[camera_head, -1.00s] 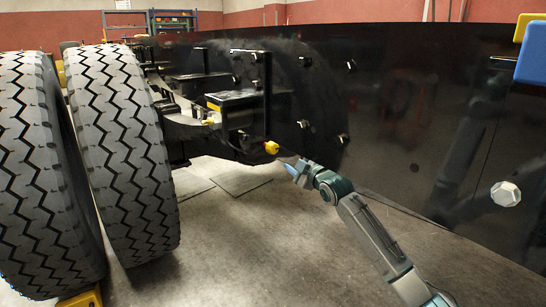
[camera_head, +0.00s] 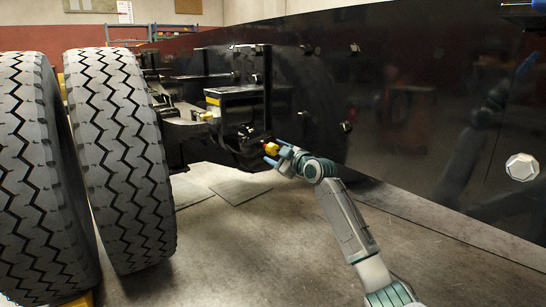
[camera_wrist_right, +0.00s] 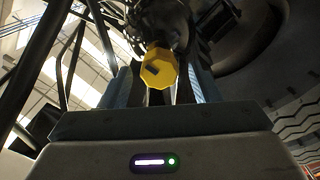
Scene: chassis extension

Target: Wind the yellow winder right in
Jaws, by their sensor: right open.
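The yellow winder (camera_head: 270,149) is a small knob at the end of the black chassis frame, near the dark panel. In the right wrist view the yellow winder (camera_wrist_right: 158,69) shows as a faceted yellow knob with a dark slot, in front of the gripper and between its blue fingers. My right gripper (camera_head: 275,155) is open, with its blue fingertips at the knob. In the right wrist view my right gripper (camera_wrist_right: 160,88) has one finger on each side of the knob. I cannot tell whether they touch it. My left gripper is not in view.
Two large tyres (camera_head: 118,155) stand on the left. A glossy black panel (camera_head: 400,100) runs along the right and carries a pale octagonal knob (camera_head: 522,167). Another yellow part (camera_head: 206,115) sits on the chassis. The concrete floor (camera_head: 250,250) in front is clear.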

